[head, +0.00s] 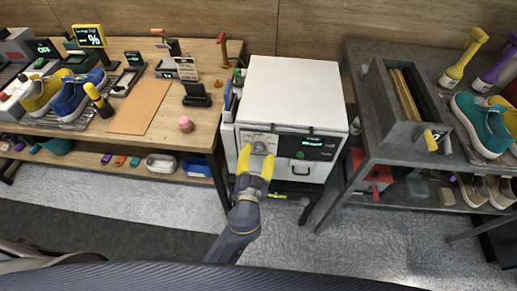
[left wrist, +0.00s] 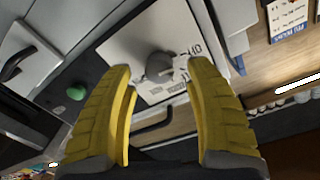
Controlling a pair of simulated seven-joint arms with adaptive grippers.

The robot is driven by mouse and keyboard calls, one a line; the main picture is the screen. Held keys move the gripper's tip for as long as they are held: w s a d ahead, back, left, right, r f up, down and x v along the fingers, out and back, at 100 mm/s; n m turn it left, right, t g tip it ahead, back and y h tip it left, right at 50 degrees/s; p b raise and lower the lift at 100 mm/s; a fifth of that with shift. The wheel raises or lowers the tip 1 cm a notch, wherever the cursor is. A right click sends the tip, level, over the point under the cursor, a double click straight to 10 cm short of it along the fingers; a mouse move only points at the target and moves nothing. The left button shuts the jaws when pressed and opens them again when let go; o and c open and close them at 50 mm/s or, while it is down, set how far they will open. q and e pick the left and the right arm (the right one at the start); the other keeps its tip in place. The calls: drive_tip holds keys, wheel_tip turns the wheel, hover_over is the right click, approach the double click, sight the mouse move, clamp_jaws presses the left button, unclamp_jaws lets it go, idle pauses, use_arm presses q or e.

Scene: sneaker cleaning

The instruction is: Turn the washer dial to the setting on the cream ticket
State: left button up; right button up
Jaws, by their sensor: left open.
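The white washer (head: 295,90) stands between the two benches. Its grey round dial (left wrist: 160,66) sits on a pale panel with dark printed marks, seen in the left wrist view. My left gripper (head: 256,162) has yellow fingers and is at the front panel. In the left wrist view the open fingers (left wrist: 161,72) lie on either side of the dial; I cannot tell whether they touch it. My right gripper is not in view.
A green button (left wrist: 76,92) and a dark display (head: 311,142) are on the washer front. The left wooden bench (head: 205,117) holds shoes and tools. The right grey bench (head: 368,143) holds a tray and teal shoe. The washer top is clear.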

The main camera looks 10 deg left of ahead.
use_arm(q)
drive_tip(key=shift+w, duration=1.15)
clamp_jaws()
